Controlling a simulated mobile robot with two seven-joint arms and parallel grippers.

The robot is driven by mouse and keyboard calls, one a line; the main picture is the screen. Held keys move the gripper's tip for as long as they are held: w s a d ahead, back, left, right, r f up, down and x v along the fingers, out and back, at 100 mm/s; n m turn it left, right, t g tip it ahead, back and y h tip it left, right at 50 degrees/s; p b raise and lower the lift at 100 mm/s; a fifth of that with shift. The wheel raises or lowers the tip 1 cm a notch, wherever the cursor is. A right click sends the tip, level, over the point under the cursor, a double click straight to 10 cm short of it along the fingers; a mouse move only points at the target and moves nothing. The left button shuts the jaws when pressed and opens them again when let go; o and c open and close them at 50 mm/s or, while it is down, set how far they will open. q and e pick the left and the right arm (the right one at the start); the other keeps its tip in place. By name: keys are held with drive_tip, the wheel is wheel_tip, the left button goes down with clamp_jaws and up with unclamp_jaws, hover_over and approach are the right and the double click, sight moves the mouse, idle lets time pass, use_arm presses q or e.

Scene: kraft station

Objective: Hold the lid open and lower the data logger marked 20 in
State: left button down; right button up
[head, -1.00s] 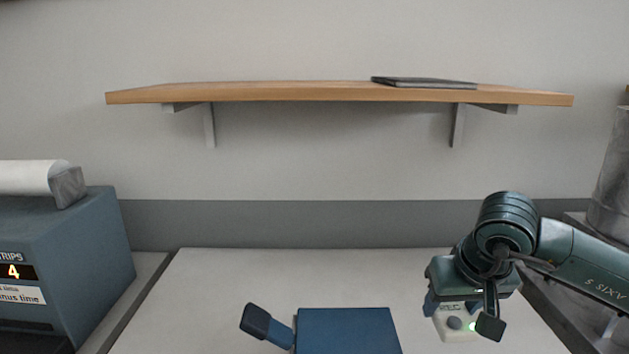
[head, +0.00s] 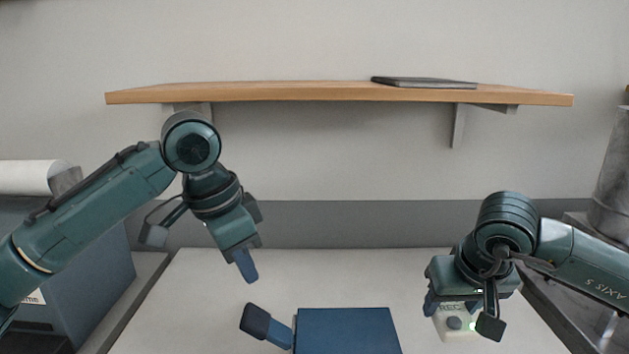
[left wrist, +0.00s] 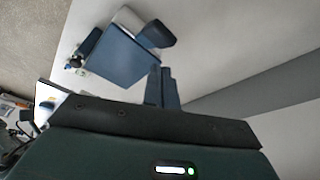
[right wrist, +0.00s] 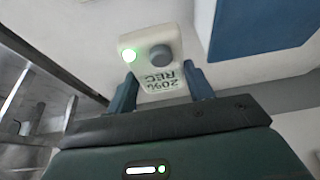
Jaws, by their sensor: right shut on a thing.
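The blue box (head: 348,332) stands on the bench at the bottom of the head view, its flat lid down and a dark tab (head: 266,326) sticking out on the left. It also shows in the left wrist view (left wrist: 122,62). My left gripper (head: 246,270) is empty, fingers together, above and left of the tab, apart from it. My right gripper (head: 458,308) is shut on the pale data logger (right wrist: 160,72), right of the box. The logger has a grey button, a lit green lamp and the marking "20% REC", upside down in the right wrist view.
A wooden shelf (head: 300,93) with a flat dark item (head: 424,83) on it spans the wall. A blue-grey machine (head: 95,290) with a white roll stands at left. A grey cylinder (head: 611,190) stands at far right. The bench (head: 300,275) behind the box is clear.

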sight(256, 316)
use_arm(q)
drive_tip(key=shift+s+d+r, duration=0.25)
drive_tip(key=shift+s+r, duration=0.05)
drive_tip(key=shift+r, duration=0.05)
drive_tip(key=shift+a+f, duration=0.1)
drive_tip(key=shift+f, duration=3.6)
drive_tip(key=shift+a+f, duration=0.3)
drive_tip(key=shift+f, duration=0.2)
drive_tip(key=shift+a+f, duration=0.3)
drive_tip(key=shift+f, duration=0.2)
drive_tip(key=x, duration=0.4)
drive_tip(key=s+a+x, duration=0.1)
drive_tip(key=x, duration=0.2)
drive_tip(key=shift+d+f, duration=0.1)
drive_tip(key=shift+f, duration=0.1)
drive_tip(key=shift+s+f, duration=0.1)
drive_tip(key=shift+s, duration=0.05)
drive_tip(key=shift+s+d+f, duration=0.1)
drive_tip(key=shift+f, duration=0.1)
use_arm(e)
drive_tip(key=shift+s+a, duration=0.1)
